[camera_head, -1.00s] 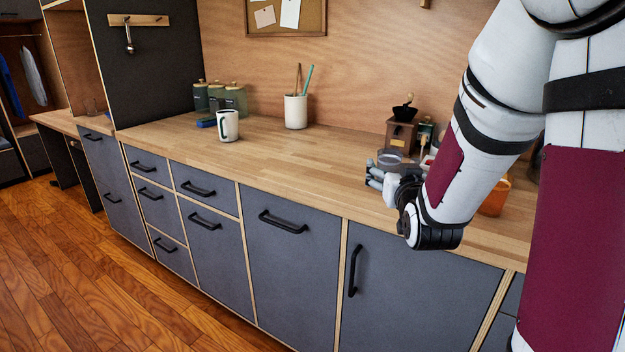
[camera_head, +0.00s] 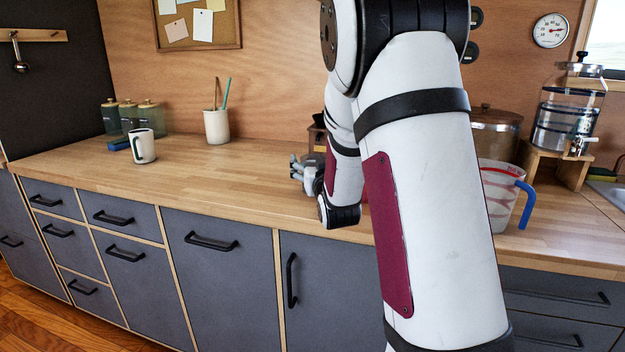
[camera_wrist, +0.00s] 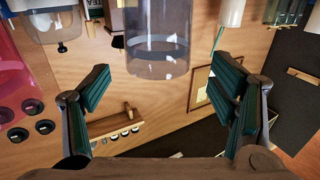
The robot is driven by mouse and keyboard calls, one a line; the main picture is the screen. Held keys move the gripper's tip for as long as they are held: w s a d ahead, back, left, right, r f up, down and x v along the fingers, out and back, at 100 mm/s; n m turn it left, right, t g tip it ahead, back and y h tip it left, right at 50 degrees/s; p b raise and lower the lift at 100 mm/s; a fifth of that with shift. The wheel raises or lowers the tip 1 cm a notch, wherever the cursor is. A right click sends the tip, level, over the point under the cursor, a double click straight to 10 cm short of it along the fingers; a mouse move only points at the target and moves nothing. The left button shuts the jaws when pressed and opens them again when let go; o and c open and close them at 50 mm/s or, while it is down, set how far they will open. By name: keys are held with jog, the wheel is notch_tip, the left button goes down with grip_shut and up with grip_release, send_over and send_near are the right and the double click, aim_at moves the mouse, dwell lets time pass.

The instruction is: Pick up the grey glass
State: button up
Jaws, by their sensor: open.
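The grey glass (camera_wrist: 158,40) is see-through and shows in the wrist view at the top middle, seen upside down. My gripper (camera_wrist: 160,78) is open, with one finger on each side of the picture. The glass lies in the gap ahead of the fingers, and a gap shows between it and each finger. In the head view my gripper (camera_head: 297,168) is over the wooden counter (camera_head: 240,180), partly behind my arm. I cannot make out the glass there.
A white mug (camera_head: 144,147) and a utensil pot (camera_head: 217,127) stand on the counter to the left. A measuring jug (camera_head: 497,185) with a blue handle and a drink dispenser (camera_head: 560,125) stand to the right. The counter's left part is mostly clear.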

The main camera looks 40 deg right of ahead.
aim_at(311, 155)
jog(key=x, duration=0.4)
jog(key=shift+d+f, duration=0.1)
jog(key=shift+d, duration=0.05)
jog(key=shift+c, duration=0.6)
jog(key=c, duration=1.7)
